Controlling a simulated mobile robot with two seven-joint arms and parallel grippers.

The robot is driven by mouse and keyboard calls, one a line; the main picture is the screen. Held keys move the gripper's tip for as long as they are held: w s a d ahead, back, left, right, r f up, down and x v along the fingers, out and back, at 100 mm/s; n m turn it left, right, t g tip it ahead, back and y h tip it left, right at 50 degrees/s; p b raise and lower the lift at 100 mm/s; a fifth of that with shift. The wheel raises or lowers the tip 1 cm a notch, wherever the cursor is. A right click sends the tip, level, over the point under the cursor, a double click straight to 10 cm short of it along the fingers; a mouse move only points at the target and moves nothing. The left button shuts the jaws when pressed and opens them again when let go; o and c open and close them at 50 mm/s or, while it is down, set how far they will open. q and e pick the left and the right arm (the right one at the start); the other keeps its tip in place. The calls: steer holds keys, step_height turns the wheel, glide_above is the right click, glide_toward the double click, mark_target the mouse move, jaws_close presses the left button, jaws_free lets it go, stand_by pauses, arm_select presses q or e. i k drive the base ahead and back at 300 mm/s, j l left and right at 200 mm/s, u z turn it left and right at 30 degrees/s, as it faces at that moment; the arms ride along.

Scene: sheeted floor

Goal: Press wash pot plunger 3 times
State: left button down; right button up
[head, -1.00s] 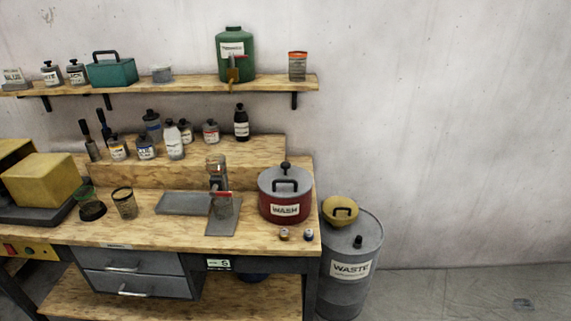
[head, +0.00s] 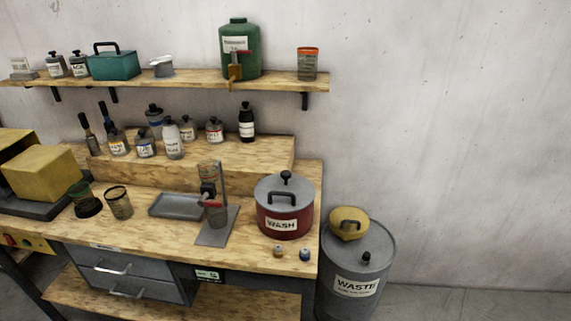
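The wash pot (head: 284,222) stands on the right end of the wooden workbench. It is a red pot with a white WASH label and a grey lid. A black handle bar and a small black knob, which looks like the plunger (head: 287,177), sit on the lid. The knob stands up above the lid. Neither of my grippers shows in the head view.
The workbench (head: 130,236) carries a small stand (head: 213,205), a grey tray (head: 176,205), mesh cups and two tiny items in front of the pot. A WASTE drum (head: 357,275) with a yellow lidded item (head: 349,222) stands right. Bottles line the riser and shelf.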

mark_target(286, 175)
steer(key=i+l+u, duration=0.25)
steer(key=l, duration=0.4)
steer(key=i+l+u, duration=0.15)
steer(key=l, duration=0.25)
steer(key=i+l+u, duration=0.1)
steer(key=i+l, duration=0.15)
steer(key=i+l+u, duration=0.15)
steer(key=l, duration=0.35)
steer(key=i+l+u, duration=0.1)
steer(key=l, duration=0.3)
